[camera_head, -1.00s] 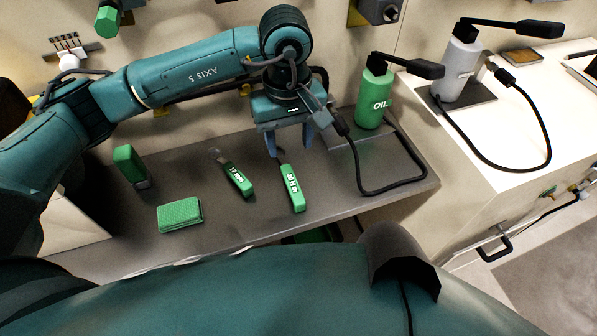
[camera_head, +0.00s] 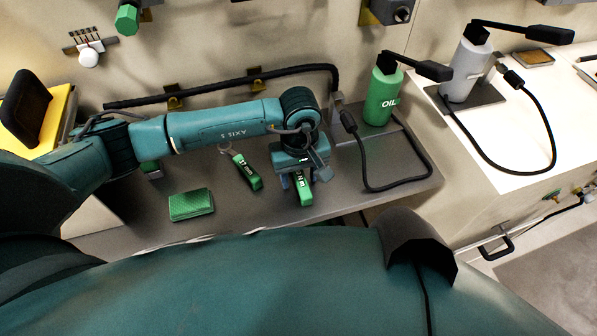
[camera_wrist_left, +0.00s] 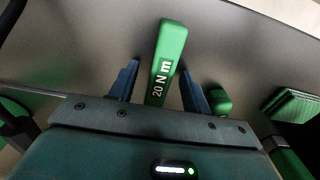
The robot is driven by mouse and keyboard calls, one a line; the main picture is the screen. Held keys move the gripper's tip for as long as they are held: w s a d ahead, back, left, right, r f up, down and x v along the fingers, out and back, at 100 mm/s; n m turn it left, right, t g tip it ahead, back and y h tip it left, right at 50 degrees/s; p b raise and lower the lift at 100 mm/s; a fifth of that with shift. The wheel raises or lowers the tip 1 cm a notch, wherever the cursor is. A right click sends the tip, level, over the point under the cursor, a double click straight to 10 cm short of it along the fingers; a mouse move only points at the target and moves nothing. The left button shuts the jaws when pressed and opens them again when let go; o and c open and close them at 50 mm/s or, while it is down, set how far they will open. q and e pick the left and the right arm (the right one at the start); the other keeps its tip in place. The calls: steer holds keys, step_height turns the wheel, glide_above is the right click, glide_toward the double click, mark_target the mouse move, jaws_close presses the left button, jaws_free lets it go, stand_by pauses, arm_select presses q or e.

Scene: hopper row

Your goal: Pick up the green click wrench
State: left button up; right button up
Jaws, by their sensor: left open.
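The green click wrench (camera_head: 304,190), marked 20 N m, lies on the grey bench top. Its head end is hidden under my left gripper (camera_head: 300,180) in the head view. In the left wrist view its green handle (camera_wrist_left: 167,55) runs between the two blue fingers of the gripper (camera_wrist_left: 160,70). The fingers are open, one on each side, with a gap to the handle on both sides. My right gripper is not in view.
A green 17 mm wrench (camera_head: 246,172) lies just left of the gripper, with a green textured pad (camera_head: 191,205) further left. A partly hidden green block (camera_head: 150,168) is behind the pad. A green oil bottle (camera_head: 381,97) and black hose (camera_head: 385,189) are at the right.

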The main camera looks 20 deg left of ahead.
mark_target(300, 175)
arm_select(q)
steer(key=shift+c, duration=0.3)
jaws_close()
stand_by(0.4)
step_height(300, 175, up, 10)
steer(key=b, duration=0.1)
stand_by(0.3)
steer(key=c, duration=0.6)
jaws_free()
jaws_close()
